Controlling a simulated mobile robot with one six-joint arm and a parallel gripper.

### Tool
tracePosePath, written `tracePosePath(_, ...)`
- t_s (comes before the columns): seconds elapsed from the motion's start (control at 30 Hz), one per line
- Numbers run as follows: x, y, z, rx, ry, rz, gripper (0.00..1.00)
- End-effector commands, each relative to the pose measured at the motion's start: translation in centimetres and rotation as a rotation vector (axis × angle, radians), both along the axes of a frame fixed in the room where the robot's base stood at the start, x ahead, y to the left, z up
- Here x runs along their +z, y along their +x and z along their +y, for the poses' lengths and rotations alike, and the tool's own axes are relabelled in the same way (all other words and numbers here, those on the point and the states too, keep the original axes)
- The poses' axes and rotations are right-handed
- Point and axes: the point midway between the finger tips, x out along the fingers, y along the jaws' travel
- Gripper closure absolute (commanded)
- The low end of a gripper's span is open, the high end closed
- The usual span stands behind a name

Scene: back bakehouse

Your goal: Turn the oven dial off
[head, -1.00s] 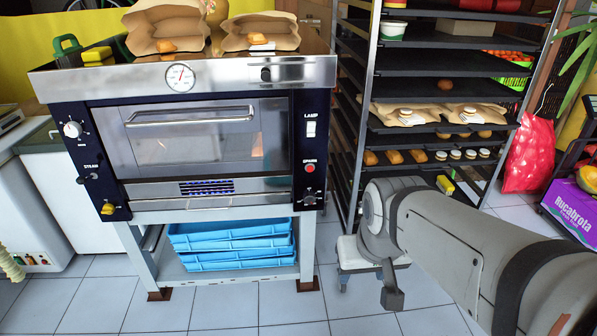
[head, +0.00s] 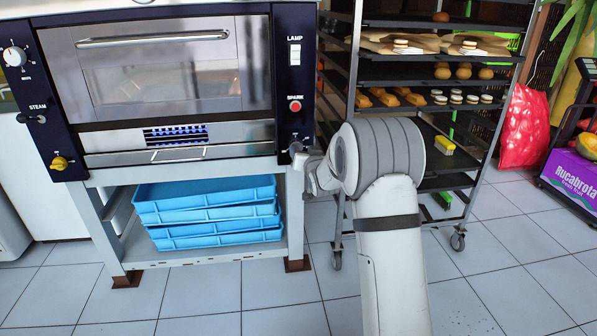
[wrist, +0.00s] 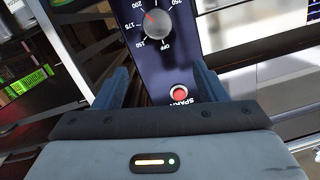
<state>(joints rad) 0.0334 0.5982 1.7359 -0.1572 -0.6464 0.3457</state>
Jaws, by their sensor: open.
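The oven dial (wrist: 157,25) is a round metal knob on the dark panel, ringed by temperature numbers and an OFF mark. Its red pointer mark sits near the 175 to 200 numbers, away from OFF. In the wrist view my gripper (wrist: 160,75) is open and empty, its two fingers apart on either side of the panel strip, with the dial beyond their tips. In the head view my gripper (head: 308,168) is by the lower right corner of the oven front (head: 160,75), close to the dial, and contact cannot be told there.
The red spark button (head: 295,106) is above the dial, with the lamp switch (head: 294,54) higher. A yellow knob (head: 59,163) is at the panel's lower left. Blue crates (head: 205,205) sit below the oven. A wheeled tray rack (head: 478,170) stands close on the right.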

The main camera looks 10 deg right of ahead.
Motion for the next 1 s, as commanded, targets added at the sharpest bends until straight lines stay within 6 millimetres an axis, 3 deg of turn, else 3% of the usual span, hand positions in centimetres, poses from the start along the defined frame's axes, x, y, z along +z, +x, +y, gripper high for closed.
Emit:
tracePosePath(0.03,-2.6,0.9,0.0,0.006,0.012,-0.033,0.35)
tracePosePath(0.2,-4.4,2.4,0.2,0.021,0.036,-0.109,0.35)
tracePosePath(0.37,-4.5,3.6,0.3,0.024,0.04,-0.124,0.35)
tracePosePath(0.8,-4.5,9.2,0.8,0.024,0.039,-0.121,0.35)
tracePosePath(1.0,-4.4,10.2,0.8,0.023,0.039,-0.12,0.35)
